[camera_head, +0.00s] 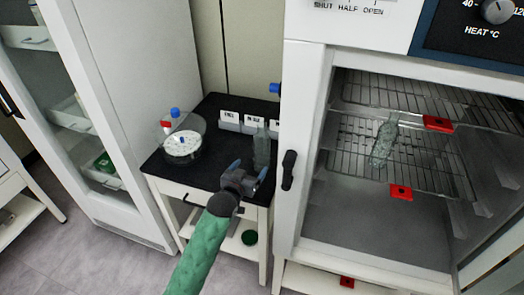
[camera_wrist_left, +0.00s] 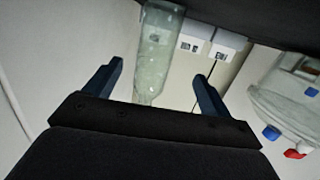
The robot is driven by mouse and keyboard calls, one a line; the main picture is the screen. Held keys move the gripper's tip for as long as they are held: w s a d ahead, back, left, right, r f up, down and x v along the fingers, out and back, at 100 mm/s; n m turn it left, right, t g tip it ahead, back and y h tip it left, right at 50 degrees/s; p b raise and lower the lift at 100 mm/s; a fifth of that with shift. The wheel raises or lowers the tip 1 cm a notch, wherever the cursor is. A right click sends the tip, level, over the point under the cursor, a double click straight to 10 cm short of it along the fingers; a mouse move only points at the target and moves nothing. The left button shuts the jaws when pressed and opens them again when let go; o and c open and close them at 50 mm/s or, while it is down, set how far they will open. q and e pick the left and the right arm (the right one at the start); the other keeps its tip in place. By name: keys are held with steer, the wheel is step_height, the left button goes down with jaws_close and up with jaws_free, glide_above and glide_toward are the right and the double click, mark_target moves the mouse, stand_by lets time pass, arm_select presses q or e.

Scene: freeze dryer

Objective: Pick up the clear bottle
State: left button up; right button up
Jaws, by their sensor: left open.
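A clear bottle (camera_head: 262,150) stands upright on the black top of the small table, near its right edge. A second clear bottle (camera_head: 384,143) lies on a wire shelf inside the open dryer. My left gripper (camera_head: 248,170) is open in front of the table bottle, with its fingers toward it. In the left wrist view the picture is turned over, and the bottle (camera_wrist_left: 153,50) shows between the two open fingers (camera_wrist_left: 158,69), nearer the left one. Contact between finger and bottle cannot be made out. My right gripper is not in view.
A round glass vessel (camera_head: 183,146) with blue and red caps stands left on the black table (camera_head: 212,170). White labelled boxes (camera_head: 230,121) line its back. The dryer (camera_head: 303,120) is close on the right, with red clips (camera_head: 400,192) on its shelves. A glass-fronted cabinet (camera_head: 110,150) stands left.

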mark_target(258, 150)
arm_select(q)
steer(key=shift+m+t+h, duration=0.3)
steer(key=shift+t+h, duration=0.3)
steer(key=w+r, duration=0.1)
steer(key=w+d+r, duration=0.2)
steer(key=shift+w+r, duration=0.15)
steer(key=shift+w, duration=0.45)
steer(key=shift+p+x, duration=0.45)
steer(key=shift+x, duration=0.35)
steer(key=shift+w+d, duration=0.2)
steer(key=shift+w, duration=0.1)
steer(key=p+x, duration=0.2)
steer(key=x, duration=0.1)
steer(key=shift+w+d, duration=0.15)
steer(key=shift+w, duration=0.2)
steer(key=shift+w+d+p, duration=0.15)
steer(key=shift+w+p, duration=0.2)
steer(key=shift+w, duration=0.1)
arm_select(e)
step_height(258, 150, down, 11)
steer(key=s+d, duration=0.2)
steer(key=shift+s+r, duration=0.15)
arm_select(q)
steer(key=c, duration=1.2)
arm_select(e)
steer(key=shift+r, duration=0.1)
